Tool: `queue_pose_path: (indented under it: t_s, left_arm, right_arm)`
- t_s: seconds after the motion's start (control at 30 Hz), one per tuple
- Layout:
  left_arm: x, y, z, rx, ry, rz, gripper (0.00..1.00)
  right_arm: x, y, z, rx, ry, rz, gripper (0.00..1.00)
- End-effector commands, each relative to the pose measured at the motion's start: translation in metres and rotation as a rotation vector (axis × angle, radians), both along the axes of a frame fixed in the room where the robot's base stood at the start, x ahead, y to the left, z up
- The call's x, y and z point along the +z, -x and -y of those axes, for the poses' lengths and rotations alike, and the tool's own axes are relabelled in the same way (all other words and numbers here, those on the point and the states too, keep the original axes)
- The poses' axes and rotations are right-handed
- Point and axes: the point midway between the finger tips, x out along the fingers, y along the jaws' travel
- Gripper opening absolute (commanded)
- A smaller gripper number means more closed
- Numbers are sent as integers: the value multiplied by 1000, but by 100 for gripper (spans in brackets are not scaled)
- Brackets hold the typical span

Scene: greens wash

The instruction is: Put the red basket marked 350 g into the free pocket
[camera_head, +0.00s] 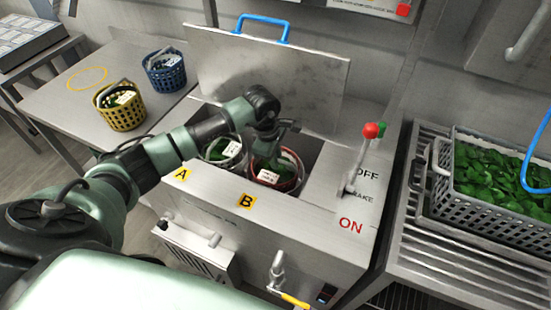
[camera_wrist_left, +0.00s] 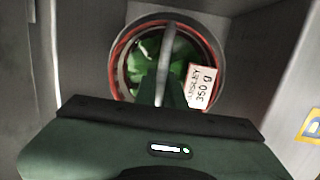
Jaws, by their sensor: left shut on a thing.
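The red basket (camera_head: 289,182) with green leaves sits in the pocket by label B (camera_head: 246,200) of the steel machine. Its white tag reads 350 g in the left wrist view, where its red rim (camera_wrist_left: 118,55) surrounds the leaves. My left gripper (camera_head: 279,130) is above the basket, shut on its handle (camera_wrist_left: 168,62); the fingertips are partly hidden. A white-rimmed basket (camera_head: 225,160) with greens and a white tag stands in the pocket by label A (camera_head: 182,174). How deep the red basket sits is hard to tell. My right gripper is not in view.
The machine's lid (camera_head: 262,75) stands open behind the pockets. A lever with a red knob (camera_head: 371,131) rises at the right. A yellow basket (camera_head: 122,113) and a blue basket (camera_head: 164,73) stand on the left table. A grey crate of leaves (camera_head: 480,195) sits on the right rack.

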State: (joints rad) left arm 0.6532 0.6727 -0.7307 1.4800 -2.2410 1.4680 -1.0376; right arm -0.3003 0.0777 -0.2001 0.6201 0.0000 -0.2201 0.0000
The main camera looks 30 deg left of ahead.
Motion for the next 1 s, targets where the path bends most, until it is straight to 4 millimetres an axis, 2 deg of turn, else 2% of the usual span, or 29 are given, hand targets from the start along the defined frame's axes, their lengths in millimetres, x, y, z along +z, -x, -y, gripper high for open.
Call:
queue_pose_path:
  t_s: [0.03, 0.07, 0.1, 0.13, 0.43, 0.57, 1.0]
  left_arm:
    - [0, -1, 0, 0, 1, 4, 0]
    - [-1, 0, 0, 0, 0, 0, 16]
    - [0, 0, 0, 0, 0, 0, 27]
    - [0, 0, 0, 0, 0, 0, 32]
    - [1, 0, 0, 0, 0, 0, 32]
    - [9, 0, -1, 1, -1, 4, 32]
    - [94, 13, -9, 1, -2, 4, 32]
  right_arm:
    - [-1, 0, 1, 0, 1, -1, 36]
    - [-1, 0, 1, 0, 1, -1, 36]
    - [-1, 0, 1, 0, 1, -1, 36]
    - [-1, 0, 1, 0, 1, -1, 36]
    - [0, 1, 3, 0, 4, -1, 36]
    - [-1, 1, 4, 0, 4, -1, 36]
    - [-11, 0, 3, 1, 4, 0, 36]
